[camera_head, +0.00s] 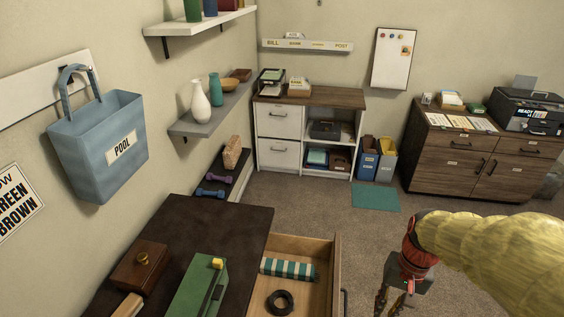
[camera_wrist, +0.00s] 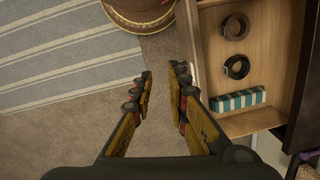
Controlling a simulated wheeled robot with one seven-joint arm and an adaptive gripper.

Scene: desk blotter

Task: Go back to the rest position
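My gripper (camera_head: 390,299) hangs at the lower right in the head view, out in front of the open drawer, its fingertips close to the bottom edge of the picture. In the wrist view my gripper (camera_wrist: 162,74) has its two fingers apart with nothing between them. Below it is carpet; the open drawer lies just to the right.
The open wooden drawer (camera_head: 336,262) juts from the dark desk (camera_head: 216,222). It holds a teal-and-white striped item (camera_head: 289,268) and dark rings (camera_wrist: 237,67). A striped rug (camera_wrist: 60,60) and a round brown basket (camera_wrist: 140,14) also show.

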